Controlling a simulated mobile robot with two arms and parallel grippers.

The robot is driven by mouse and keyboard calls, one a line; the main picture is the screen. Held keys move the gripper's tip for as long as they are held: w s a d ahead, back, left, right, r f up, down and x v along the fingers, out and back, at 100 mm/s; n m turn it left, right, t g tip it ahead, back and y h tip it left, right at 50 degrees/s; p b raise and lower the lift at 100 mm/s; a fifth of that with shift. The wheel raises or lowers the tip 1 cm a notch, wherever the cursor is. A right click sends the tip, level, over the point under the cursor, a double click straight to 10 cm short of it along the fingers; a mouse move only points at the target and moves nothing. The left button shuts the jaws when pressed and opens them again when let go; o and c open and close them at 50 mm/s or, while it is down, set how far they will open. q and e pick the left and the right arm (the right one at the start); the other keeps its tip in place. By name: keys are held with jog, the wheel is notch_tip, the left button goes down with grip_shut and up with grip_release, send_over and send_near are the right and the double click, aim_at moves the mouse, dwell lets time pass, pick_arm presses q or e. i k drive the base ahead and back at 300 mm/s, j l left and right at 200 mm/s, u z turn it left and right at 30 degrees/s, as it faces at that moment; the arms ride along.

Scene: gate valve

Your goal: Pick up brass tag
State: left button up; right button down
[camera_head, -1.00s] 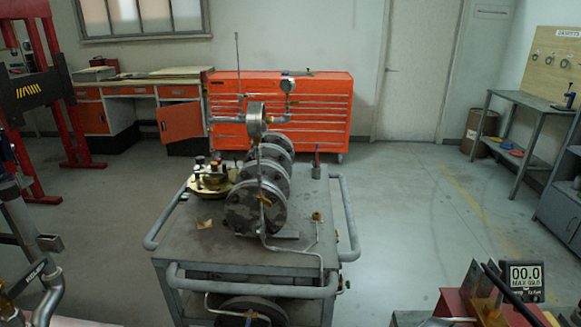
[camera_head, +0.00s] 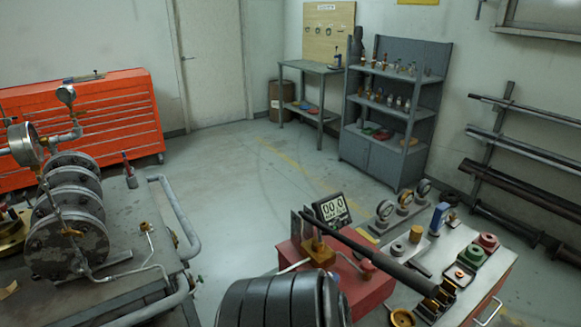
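I cannot single out a brass tag for certain. A small flat tan piece (camera_head: 8,290) lies on the grey cart (camera_head: 130,205) top at the left edge, partly cut off. A small brass-coloured fitting (camera_head: 146,228) is near the cart's right side. Neither gripper can be made out in this view.
A dark ribbed cylinder (camera_head: 275,302) fills the bottom middle; I cannot tell what it is. Gauges (camera_head: 404,197) stand on the bench. Open floor (camera_head: 240,190) lies between cart and shelf (camera_head: 395,110).

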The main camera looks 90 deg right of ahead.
aim_at(431, 304)
jog(key=k+j, duration=0.15)
jog(key=k, duration=0.2)
jog(key=k+j, duration=0.15)
jog(key=k, duration=0.25)
jog(key=k+l, duration=0.35)
jog(key=k, duration=0.15)
jog(key=k+l+u, duration=0.1)
jog(key=k+l, duration=0.6)
jog(key=k, duration=0.25)
jog(key=k+l+u, duration=0.1)
jog(key=k+l, duration=0.2)
jog(key=k, duration=0.2)
jog(key=k+l, duration=0.25)
jog(key=l, duration=0.15)
jog(key=k+l, duration=0.2)
jog(key=l, duration=0.25)
jog(key=k+l, duration=0.25)
jog(key=l, duration=0.15)
jog(key=k+l, duration=0.25)
jog(key=l, duration=0.15)
jog(key=k+l, duration=0.25)
jog(key=l, duration=0.2)
jog(key=i+u, duration=0.05)
